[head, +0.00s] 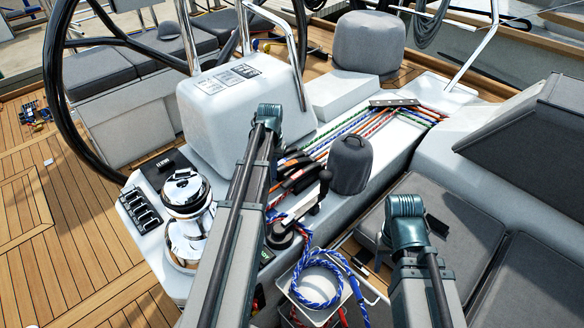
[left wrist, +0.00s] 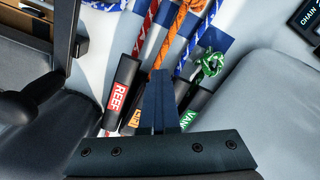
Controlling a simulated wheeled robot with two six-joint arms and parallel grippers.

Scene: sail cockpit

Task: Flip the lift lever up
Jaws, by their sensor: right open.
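The levers are a row of dark clutch handles (head: 300,178) where coloured ropes enter, on the white cockpit console. In the left wrist view I see a black lever with a red REEF label (left wrist: 118,92) and a green VANG-labelled lever (left wrist: 190,115), its label partly cut off. Between them, under the orange rope, is a lever with an orange label (left wrist: 136,118), mostly hidden by my gripper; its word is unreadable. My left gripper (left wrist: 160,80) is shut and empty over this middle lever; contact is unclear. My right gripper (head: 375,261) hangs open and low by the seats.
A chrome winch (head: 186,192) and a switch panel (head: 140,207) stand left of the levers. A bin with coiled blue rope (head: 318,285) is in front.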

